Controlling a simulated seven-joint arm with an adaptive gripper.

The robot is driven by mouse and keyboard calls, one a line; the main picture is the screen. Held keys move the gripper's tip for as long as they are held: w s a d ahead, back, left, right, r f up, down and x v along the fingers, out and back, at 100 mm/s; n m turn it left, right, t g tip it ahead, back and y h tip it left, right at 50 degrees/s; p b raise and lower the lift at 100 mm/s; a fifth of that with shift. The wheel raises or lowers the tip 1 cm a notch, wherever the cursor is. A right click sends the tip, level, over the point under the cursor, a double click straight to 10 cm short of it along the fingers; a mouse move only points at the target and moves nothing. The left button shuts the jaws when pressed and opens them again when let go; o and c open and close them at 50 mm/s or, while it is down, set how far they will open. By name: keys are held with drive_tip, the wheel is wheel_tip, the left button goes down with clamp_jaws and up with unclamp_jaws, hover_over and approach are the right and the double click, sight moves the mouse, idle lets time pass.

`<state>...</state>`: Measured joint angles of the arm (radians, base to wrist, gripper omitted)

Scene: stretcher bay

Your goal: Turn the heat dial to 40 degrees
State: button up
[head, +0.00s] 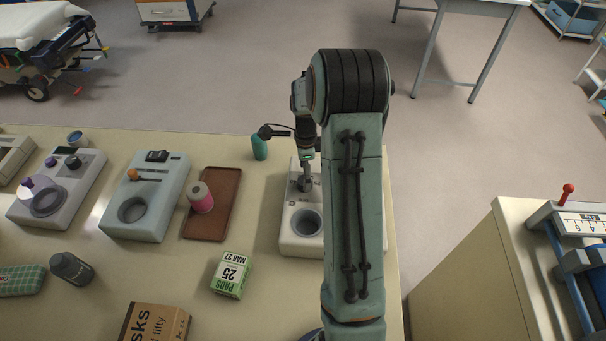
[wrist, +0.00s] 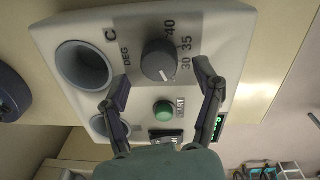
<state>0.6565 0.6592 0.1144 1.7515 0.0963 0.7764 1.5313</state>
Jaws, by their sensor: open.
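The heat dial (wrist: 158,60) is a dark grey round knob on a pale device (wrist: 205,22), beside the printed marks 30, 35 and 40 and "DEG C". Its light pointer line appears on the side toward 30, away from 40; the exact reading is unclear. My gripper (wrist: 161,72) is open, with one finger to each side of the dial in the wrist view. Whether either finger touches it I cannot tell. In the head view my gripper (head: 306,158) points down over the pale device (head: 290,243), and my arm hides its right part.
The device also has a round well (wrist: 84,66), a green button (wrist: 164,111) and a black switch (wrist: 165,137). On the table, a brown tray (head: 227,222) holds a pink roll (head: 200,197). A green bottle (head: 260,147) stands behind and a pads box (head: 232,275) in front.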

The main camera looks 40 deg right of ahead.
drive_tip(key=shift+f, duration=1.05)
drive_tip(key=c, duration=1.2)
drive_tip(key=shift+o, duration=0.2)
drive_tip(key=shift+n, duration=0.3)
drive_tip(key=n, duration=0.6)
drive_tip(key=shift+a, duration=0.1)
drive_tip(key=n, duration=0.6)
drive_tip(key=shift+n+h, duration=0.3)
drive_tip(key=shift+n, duration=0.1)
drive_tip(key=n, duration=0.6)
drive_tip(key=shift+a, duration=0.1)
drive_tip(key=n, duration=0.6)
